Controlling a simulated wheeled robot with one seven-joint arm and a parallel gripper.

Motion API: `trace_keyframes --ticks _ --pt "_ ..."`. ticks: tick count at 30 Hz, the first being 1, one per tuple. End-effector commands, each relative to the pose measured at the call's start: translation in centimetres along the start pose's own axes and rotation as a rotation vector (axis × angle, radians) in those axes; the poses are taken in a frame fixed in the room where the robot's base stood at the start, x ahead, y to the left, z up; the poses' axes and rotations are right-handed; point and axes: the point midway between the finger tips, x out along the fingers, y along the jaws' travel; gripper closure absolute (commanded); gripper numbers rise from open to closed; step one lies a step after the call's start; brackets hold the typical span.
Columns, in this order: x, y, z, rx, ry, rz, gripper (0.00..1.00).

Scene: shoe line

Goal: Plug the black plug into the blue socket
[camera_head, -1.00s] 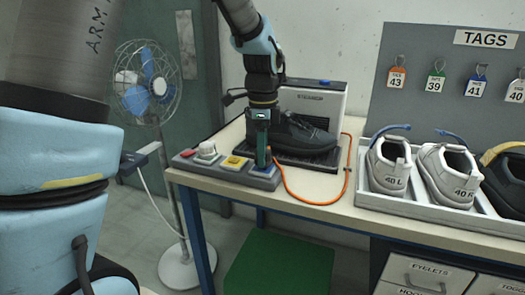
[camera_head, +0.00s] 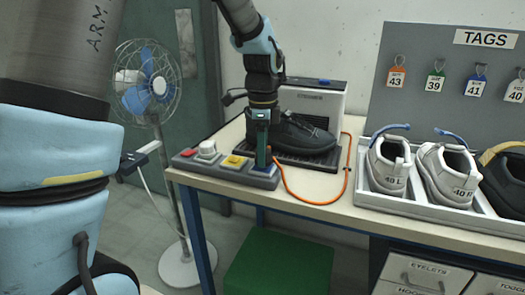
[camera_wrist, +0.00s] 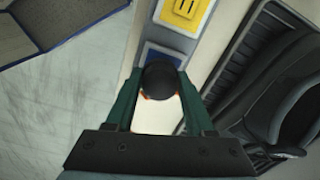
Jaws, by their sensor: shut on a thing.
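My gripper (camera_head: 263,160) points down at the right end of the socket strip and is shut on the black plug. In the wrist view, the round black plug (camera_wrist: 160,78) sits between the green fingers of my gripper (camera_wrist: 160,92). The blue socket (camera_wrist: 151,58) lies partly hidden behind the plug, on the strip beside the yellow socket (camera_wrist: 184,12). The plug is at or just over the blue socket; I cannot tell whether it is in. The orange cable (camera_head: 345,180) loops from the plug across the bench.
The grey strip (camera_head: 225,172) also carries a white round plug (camera_head: 207,150) and a red part (camera_head: 188,153). A dark shoe (camera_head: 305,135) stands on a black plate behind my gripper. A tray (camera_head: 418,204) of shoes is at right. A fan (camera_head: 148,85) stands left of the bench.

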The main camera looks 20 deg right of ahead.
Motion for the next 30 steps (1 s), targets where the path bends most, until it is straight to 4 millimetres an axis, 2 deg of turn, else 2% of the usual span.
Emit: trace_keyframes --ticks 30 --pt "1.2 0.0 0.0 -0.001 0.000 0.000 1.00"
